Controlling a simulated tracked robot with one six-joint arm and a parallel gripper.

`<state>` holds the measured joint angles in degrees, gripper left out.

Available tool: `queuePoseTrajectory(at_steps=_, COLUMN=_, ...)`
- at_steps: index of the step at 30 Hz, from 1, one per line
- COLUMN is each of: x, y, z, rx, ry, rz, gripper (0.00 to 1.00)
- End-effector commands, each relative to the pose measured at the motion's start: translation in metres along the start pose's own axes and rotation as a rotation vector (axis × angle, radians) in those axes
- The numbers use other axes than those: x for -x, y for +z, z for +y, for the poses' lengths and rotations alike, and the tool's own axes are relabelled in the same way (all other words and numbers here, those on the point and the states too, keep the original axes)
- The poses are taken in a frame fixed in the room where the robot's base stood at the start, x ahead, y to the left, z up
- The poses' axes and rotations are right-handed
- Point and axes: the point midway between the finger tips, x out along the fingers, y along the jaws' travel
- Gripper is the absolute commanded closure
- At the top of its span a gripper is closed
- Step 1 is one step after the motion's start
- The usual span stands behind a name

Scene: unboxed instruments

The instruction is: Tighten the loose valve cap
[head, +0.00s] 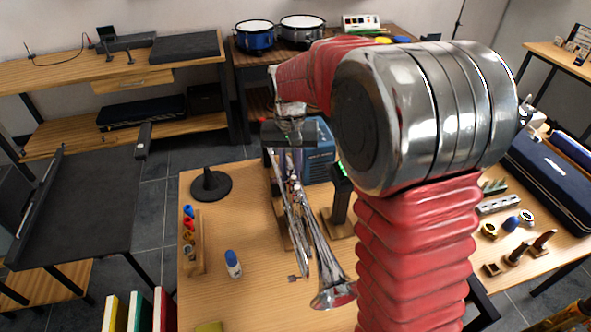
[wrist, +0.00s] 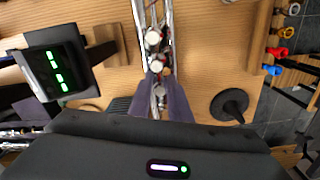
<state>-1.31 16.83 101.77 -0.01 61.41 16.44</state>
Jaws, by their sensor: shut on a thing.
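A silver trumpet (head: 303,215) is propped at a slant above the wooden bench, its bell (head: 333,291) low and toward me. In the wrist view its tubes and round pale valve tops (wrist: 153,37) run up the middle. My gripper (head: 290,170) is at the far, upper end of the trumpet. In the wrist view my gripper (wrist: 160,88) has its dark purple fingers on both sides of the valve nearest me, closed on what appears to be its cap. The exact contact, and whether the cap sits flush, cannot be made out.
A black device with green lights (head: 341,190) stands close beside the trumpet, with a blue box (head: 320,150) behind. A black round-based stand (head: 210,184), a wooden rack with coloured pieces (head: 194,250) and a small bottle (head: 233,263) are to the left. The bench front-left is mostly clear.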

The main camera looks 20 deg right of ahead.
Motion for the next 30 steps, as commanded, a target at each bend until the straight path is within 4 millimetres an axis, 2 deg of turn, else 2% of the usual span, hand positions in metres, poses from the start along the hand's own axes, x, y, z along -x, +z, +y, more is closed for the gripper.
queuePoseTrajectory(at_steps=5, x=0.0001, y=-0.0001, z=-0.0004, rx=-0.051, ry=0.000, rz=0.000, gripper=1.00)
queuePoseTrajectory(at_steps=19, x=0.0001, y=-0.0003, z=-0.0010, rx=-0.353, ry=-0.001, rz=0.000, gripper=1.00)
queuePoseTrajectory(at_steps=30, x=0.0001, y=-0.0004, z=-0.0010, rx=-0.394, ry=-0.001, rz=0.000, gripper=1.00)
